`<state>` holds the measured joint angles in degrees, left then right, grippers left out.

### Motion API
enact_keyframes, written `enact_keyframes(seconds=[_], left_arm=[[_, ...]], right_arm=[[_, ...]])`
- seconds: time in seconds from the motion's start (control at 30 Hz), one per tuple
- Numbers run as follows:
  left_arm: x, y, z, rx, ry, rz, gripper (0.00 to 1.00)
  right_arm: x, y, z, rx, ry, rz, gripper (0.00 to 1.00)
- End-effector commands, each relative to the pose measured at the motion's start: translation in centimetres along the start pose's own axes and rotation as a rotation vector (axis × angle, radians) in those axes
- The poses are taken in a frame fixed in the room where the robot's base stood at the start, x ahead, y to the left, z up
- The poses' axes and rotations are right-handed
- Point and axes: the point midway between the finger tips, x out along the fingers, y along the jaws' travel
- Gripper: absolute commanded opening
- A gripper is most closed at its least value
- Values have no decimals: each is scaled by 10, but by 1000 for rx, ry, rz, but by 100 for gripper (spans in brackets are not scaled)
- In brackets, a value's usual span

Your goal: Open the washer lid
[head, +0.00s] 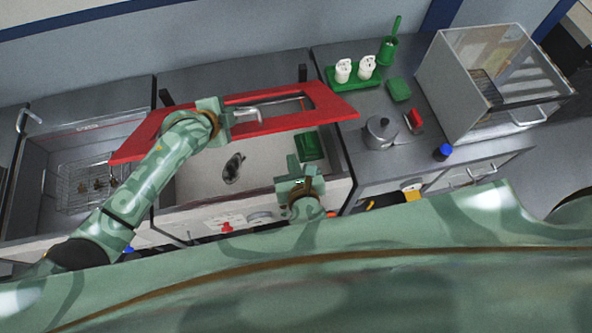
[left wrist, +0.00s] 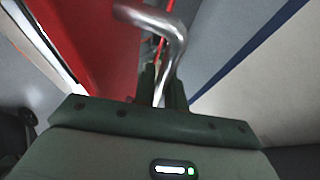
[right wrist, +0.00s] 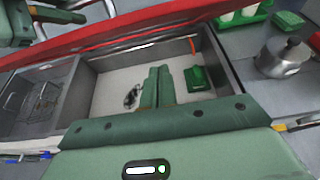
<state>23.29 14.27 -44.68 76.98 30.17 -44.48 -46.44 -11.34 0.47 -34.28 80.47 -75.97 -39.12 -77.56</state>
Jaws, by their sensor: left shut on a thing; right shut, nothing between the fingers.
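The washer lid (head: 330,108) is a red frame with a metal bar handle (head: 275,101). It is raised over the washer (head: 200,180), whose pale-floored basin shows below it. The lid also shows in the left wrist view (left wrist: 95,45) and as a red edge in the right wrist view (right wrist: 140,25). My left gripper (head: 232,115) is shut on the handle, whose bent end shows between its fingers in the left wrist view (left wrist: 163,88). My right gripper (head: 294,165) is shut and empty, over the front right part of the basin.
A dark machined part (head: 233,168) and a green block (head: 309,146) lie in the basin. A wire basket (head: 88,185) sits in the left sink. On the right counter stand a pot (head: 380,133), a green tray (head: 353,76) with white items, a blue-capped item (head: 443,152) and a glass-sided box (head: 480,80).

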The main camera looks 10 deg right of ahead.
Motion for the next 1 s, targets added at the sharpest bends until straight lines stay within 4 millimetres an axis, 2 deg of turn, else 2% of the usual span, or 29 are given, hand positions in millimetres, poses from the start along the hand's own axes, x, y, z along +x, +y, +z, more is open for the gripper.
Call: enact_keyframes(seconds=[0.03,0.17,0.3,0.4,0.87,1.0], left_arm=[[0,0,0,0,0,0,0],[0,0,0,0,0,0,0],[0,0,0,0,-1,0,0],[0,0,0,0,-1,0,0],[0,0,0,0,-1,0,0],[0,0,0,0,-1,0,0]], right_arm=[[12,0,1,0,-1,0,0],[37,0,1,0,-1,0,0],[40,0,23,5,-1,0,0],[42,0,32,4,0,-1,0],[44,0,39,3,1,0,0],[47,0,56,6,-3,-1,0]])
